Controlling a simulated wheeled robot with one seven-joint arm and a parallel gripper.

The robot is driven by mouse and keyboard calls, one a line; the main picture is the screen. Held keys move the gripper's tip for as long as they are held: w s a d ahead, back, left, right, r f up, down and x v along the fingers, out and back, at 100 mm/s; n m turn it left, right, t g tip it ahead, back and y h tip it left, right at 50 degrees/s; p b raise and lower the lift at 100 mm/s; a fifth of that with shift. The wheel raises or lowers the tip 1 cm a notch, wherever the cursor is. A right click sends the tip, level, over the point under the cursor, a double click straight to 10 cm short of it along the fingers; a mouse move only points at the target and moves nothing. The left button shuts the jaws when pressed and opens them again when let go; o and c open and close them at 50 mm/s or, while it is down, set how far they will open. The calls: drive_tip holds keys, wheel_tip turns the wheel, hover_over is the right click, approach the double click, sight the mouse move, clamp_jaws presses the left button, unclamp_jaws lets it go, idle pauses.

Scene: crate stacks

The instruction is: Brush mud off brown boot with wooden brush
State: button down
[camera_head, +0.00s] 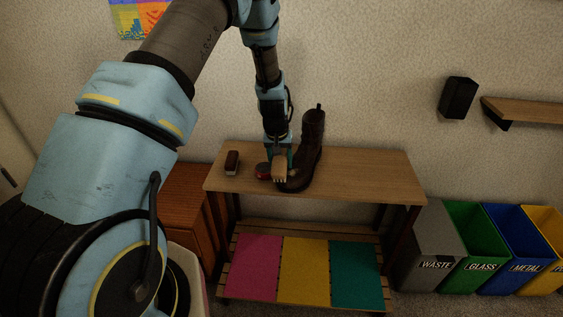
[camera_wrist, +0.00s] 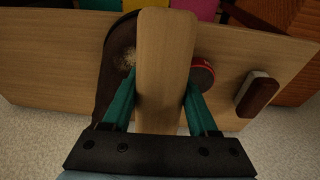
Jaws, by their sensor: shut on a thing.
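My gripper (camera_head: 279,160) is shut on a wooden brush (camera_head: 280,171). In the wrist view the brush (camera_wrist: 164,70) runs lengthwise between the teal fingers (camera_wrist: 160,105). The brown boot (camera_head: 312,146) stands upright on the wooden table, its toe towards the front. The brush is beside the boot's toe in the head view; I cannot tell whether they touch. In the wrist view the boot (camera_wrist: 113,62) is left of the brush and partly hidden by it, with a pale, speckled patch of mud (camera_wrist: 126,60) on it.
A round red-and-dark tin (camera_head: 263,170) stands left of the brush. A dark brush with a pale edge (camera_head: 232,161) lies further left on the table (camera_head: 370,172). The tabletop right of the boot is clear. Labelled bins (camera_head: 436,266) stand right of the table.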

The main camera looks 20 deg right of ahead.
drive_tip(key=shift+p+v, duration=1.8)
drive_tip(key=shift+v, duration=1.15)
drive_tip(key=shift+p+v, duration=1)
drive_tip(key=shift+v, duration=0.55)
drive_tip(key=shift+g+y, duration=0.3)
drive_tip(key=shift+g, duration=0.4)
drive_tip(key=shift+s+d+f+p, duration=0.2)
drive_tip(key=shift+s+d+f, duration=0.5)
drive_tip(key=shift+d+f, duration=0.6)
drive_tip(key=shift+s+d+f+p, duration=0.25)
drive_tip(key=shift+s+d+f, duration=0.6)
drive_tip(key=shift+f, duration=0.7)
drive_tip(key=shift+s+d+f+p, duration=0.2)
drive_tip(key=shift+s+d+f, duration=0.35)
drive_tip(key=shift+d+f, duration=0.8)
drive_tip(key=shift+a+f, duration=0.1)
drive_tip(key=shift+f, duration=0.2)
